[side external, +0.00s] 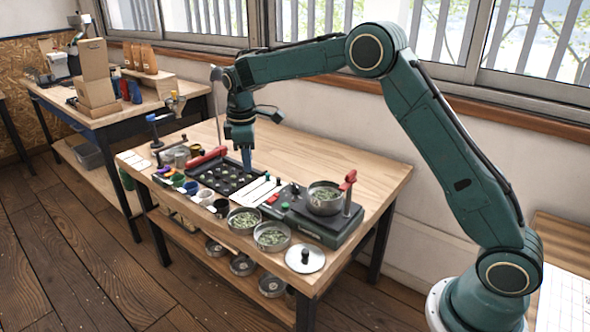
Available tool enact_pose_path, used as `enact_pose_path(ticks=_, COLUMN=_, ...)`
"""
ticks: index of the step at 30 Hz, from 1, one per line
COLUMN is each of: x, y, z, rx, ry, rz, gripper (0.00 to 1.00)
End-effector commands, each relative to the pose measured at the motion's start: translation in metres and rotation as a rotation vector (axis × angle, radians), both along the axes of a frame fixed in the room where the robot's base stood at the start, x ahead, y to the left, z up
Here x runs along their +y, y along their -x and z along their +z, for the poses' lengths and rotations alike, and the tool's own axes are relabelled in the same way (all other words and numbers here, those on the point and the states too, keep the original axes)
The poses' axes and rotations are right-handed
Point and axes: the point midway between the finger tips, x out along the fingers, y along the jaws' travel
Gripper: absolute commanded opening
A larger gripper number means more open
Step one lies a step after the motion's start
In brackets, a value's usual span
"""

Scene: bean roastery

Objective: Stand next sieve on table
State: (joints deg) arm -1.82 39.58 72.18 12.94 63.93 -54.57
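Two round metal sieves with green beans stand side by side at the table's front edge, a left one (244,221) and a right one (272,237). A third sieve with green beans (325,199) sits on a dark machine (323,230) with a red-topped post. The wooden table (352,165) carries them. My gripper (247,168) points down over the black tray with round pockets (225,180), left of and behind the sieves and apart from them. Its blue tips are too small to show whether they are open or shut.
A round metal lid with a black knob (305,259) lies at the front right corner. Several round metal pans (242,265) rest on the lower shelf. Small cups (191,187) and white strips (262,191) crowd the left and middle. The table's back right is clear.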

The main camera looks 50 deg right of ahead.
Motion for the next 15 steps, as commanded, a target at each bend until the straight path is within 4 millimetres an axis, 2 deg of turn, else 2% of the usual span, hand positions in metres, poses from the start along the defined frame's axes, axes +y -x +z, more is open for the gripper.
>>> enact_pose_path(ticks=1, x=0.000, y=0.009, z=0.015, rx=-0.017, ry=-0.003, rz=-0.019, gripper=0.26)
enact_pose_path(ticks=6, x=0.000, y=0.039, z=0.052, rx=-0.064, ry=-0.017, rz=-0.091, gripper=0.26)
enact_pose_path(ticks=15, x=0.000, y=0.102, z=0.104, rx=-0.146, ry=-0.051, rz=-0.217, gripper=0.26)
